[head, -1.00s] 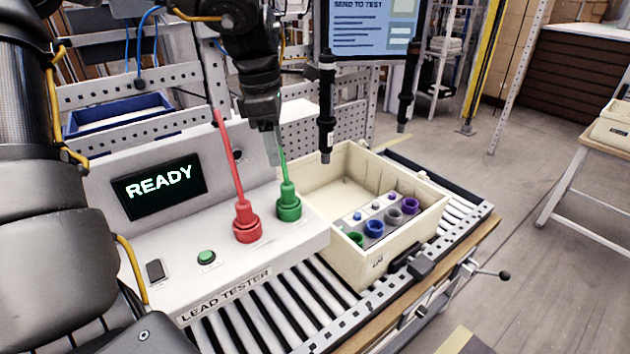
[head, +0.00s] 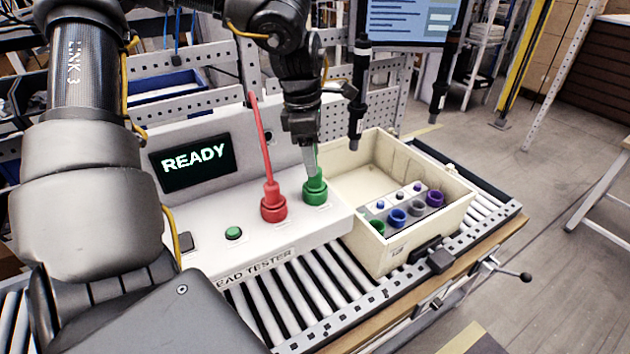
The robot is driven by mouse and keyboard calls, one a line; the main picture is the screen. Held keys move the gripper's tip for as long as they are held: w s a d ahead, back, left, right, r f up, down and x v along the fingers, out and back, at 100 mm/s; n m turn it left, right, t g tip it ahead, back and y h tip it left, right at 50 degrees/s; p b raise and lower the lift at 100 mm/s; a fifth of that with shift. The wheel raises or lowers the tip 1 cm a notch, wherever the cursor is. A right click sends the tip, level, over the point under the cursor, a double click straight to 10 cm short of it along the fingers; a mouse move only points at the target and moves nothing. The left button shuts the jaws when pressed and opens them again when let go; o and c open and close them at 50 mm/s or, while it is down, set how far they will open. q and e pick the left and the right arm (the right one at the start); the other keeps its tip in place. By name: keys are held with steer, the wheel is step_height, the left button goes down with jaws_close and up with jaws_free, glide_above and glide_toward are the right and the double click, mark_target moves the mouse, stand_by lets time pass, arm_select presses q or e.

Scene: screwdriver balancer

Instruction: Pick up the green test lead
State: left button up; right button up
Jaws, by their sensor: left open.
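The green test lead (head: 315,191) stands upright in the top of the white lead tester (head: 218,252), to the right of the red test lead (head: 272,203). My left gripper (head: 311,172) is open and points down at the green lead. Its fingertips are just above the green plug, around or right beside the lead's thin upper part, which the gripper mostly hides. I cannot tell whether the fingers touch it. My right gripper is not in view.
A cream crate (head: 355,239) with several coloured sockets stands on the roller conveyor (head: 262,312) right of the tester. A black hanging tool (head: 357,100) is above the crate's back. The tester's screen (head: 190,165) reads READY. A green button (head: 233,233) is at its front.

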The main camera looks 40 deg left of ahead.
arm_select(q)
steer(key=f, duration=0.1)
steer(key=f+p, duration=0.1)
steer(key=f, duration=0.1)
steer(key=shift+w+d+f+p, duration=0.2)
steer(key=shift+w+p, duration=0.05)
steer(key=shift+p, duration=0.05)
steer(key=shift+f, duration=0.5)
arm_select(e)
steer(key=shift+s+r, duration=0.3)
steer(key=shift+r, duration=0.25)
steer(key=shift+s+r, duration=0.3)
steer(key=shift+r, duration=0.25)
